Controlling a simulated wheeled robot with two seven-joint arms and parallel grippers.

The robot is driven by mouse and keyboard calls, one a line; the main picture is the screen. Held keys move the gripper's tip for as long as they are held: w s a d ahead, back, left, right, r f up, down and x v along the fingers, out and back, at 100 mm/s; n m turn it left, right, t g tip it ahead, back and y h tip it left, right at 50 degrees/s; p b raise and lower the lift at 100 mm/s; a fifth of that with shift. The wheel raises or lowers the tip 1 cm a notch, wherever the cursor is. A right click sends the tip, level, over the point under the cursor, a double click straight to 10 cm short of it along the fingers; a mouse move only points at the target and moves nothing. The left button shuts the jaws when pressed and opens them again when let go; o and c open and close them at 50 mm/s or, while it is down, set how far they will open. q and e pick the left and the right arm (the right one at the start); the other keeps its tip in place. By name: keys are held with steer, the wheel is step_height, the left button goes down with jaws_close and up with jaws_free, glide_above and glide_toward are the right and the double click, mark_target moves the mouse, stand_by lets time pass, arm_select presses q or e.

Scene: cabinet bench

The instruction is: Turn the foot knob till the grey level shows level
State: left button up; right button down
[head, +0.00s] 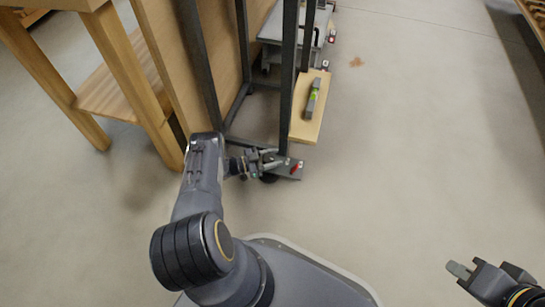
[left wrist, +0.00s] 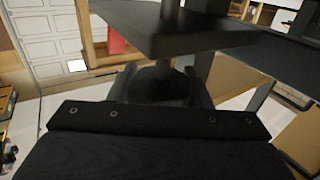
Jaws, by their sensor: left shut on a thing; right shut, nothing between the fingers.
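The grey level (head: 313,97) lies along a pale wooden board (head: 304,128) at the foot of a dark metal frame. Its vial shows green; the bubble is too small to read. My right gripper (head: 460,270) is shut and empty at the lower right, above the floor.
Dark posts (head: 289,75) rise above the foot. A wooden bench (head: 120,55) stands to the left. A grey cart (head: 285,28) with wheels is behind the frame. The floor to the right (head: 430,130) is clear, apart from a small brown stain.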

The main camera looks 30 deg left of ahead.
arm_select(q)
steer(key=shift+s+d+f+m+g+h, duration=0.1)
steer(key=shift+s+m+g+h, duration=0.05)
steer(key=shift+m+g+h, duration=1.05)
steer(key=shift+g, duration=0.3)
steer(key=o, duration=1)
steer(key=shift+t+y, duration=0.3)
steer(key=shift+t, duration=0.1)
